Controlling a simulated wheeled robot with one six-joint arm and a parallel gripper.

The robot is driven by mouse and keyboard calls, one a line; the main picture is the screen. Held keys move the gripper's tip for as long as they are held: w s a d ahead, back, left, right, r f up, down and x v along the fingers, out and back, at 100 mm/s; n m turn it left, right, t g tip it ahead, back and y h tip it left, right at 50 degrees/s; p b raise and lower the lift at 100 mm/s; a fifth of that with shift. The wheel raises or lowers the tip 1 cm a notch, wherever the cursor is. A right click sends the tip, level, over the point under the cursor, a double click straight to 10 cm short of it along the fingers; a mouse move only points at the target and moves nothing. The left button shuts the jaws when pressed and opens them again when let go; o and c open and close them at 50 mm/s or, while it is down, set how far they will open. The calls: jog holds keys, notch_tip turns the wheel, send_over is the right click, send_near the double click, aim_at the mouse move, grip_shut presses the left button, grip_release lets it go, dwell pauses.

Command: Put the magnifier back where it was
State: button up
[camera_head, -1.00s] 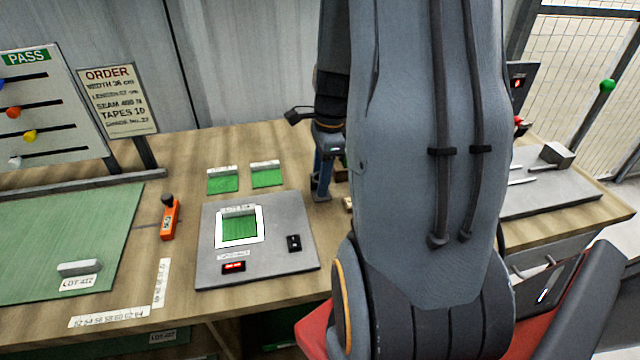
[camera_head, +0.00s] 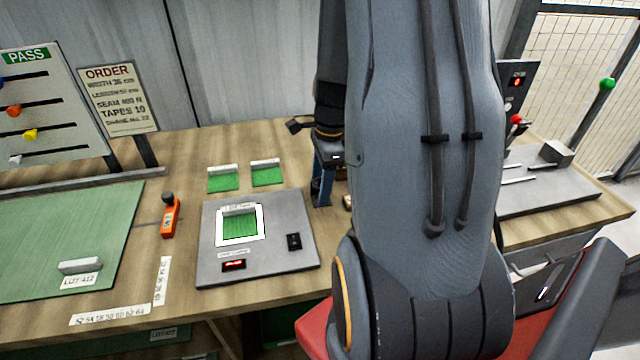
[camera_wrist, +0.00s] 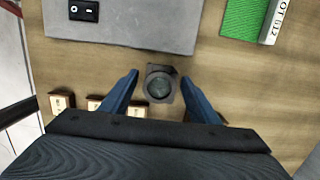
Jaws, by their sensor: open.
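The magnifier (camera_wrist: 160,86), a dark square piece with a round lens, shows in the wrist view over the wooden bench. My gripper (camera_wrist: 160,80) is open, with one blue finger on each side of it. There are small gaps between the fingers and the magnifier. I cannot tell how high the fingertips are above the bench. In the head view my gripper (camera_head: 322,190) is low over the bench, right of the grey plate. The magnifier cannot be made out there, and my arm covers much of that area.
The grey plate (camera_head: 210,270) with a framed green patch lies left of my gripper. Two green swatches (camera_head: 222,179) lie behind it, and an orange tool (camera_head: 170,218) lies to its left. Several small wooden blocks (camera_wrist: 62,102) stand near the fingers.

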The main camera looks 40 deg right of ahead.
notch_tip(320, 180, up, 12)
jog(key=d+b, duration=0.1)
jog(key=b, duration=0.1)
jog(key=s+a+f+n, duration=0.2)
jog(key=a+n, duration=0.8)
jog(key=n, duration=0.1)
jog(key=s+a+f+n+h, duration=0.1)
jog(key=s+a+f+n, duration=0.1)
jog(key=a+n, duration=0.9)
jog(key=shift+s+a+f+n+t, duration=0.2)
jog(key=shift+f+n+t, duration=0.1)
jog(key=shift+f+n, duration=0.4)
